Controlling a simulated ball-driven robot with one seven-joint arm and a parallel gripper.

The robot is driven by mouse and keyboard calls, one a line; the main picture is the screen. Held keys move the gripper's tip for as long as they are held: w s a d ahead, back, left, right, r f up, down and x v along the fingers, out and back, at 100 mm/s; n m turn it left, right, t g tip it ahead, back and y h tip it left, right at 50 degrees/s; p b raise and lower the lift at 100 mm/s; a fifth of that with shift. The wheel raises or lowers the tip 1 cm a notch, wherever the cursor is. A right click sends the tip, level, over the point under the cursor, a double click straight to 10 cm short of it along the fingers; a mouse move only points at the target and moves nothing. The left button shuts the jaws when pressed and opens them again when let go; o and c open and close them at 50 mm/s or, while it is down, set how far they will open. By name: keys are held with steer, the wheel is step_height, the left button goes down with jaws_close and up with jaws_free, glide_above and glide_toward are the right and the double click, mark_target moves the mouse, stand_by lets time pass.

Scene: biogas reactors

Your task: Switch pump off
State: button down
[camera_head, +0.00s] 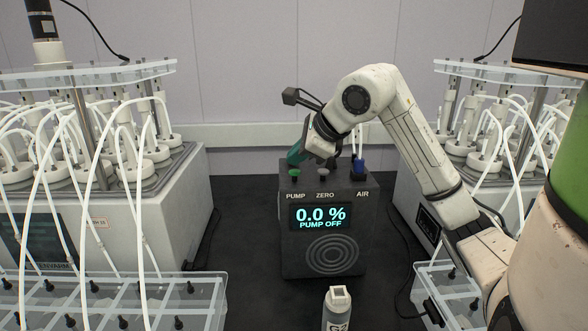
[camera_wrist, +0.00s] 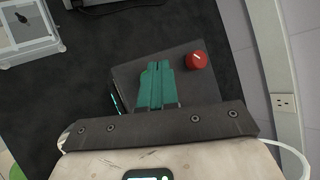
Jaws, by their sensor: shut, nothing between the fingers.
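The dark analyzer box (camera_head: 322,257) stands upright on the black worktop. Its display (camera_head: 320,217) reads "0.0 %" and "PUMP OFF". A green knob (camera_head: 294,175) is above the PUMP label and a grey knob (camera_head: 323,175) above ZERO. A red knob with a white mark (camera_wrist: 197,60) is on the box top in the wrist view; I cannot make it out in the head view. My gripper (camera_head: 296,156) has teal fingers, shut and empty, over the box's left rear part. In the wrist view the shut fingers (camera_wrist: 157,85) are beside the red knob, apart from it.
A blue AIR fitting (camera_head: 359,164) is at the box's right rear. Reactor units stand left (camera_head: 155,215) and right (camera_head: 415,215), with many white tubes. A bottle (camera_head: 337,308) stands in front of the box. Clear racks (camera_head: 130,285) are at the front left. Cables run along the worktop.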

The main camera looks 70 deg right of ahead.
mark_target(298, 172)
step_height(298, 172, up, 6)
steer(key=p, duration=0.2)
stand_by(0.6)
stand_by(2.1)
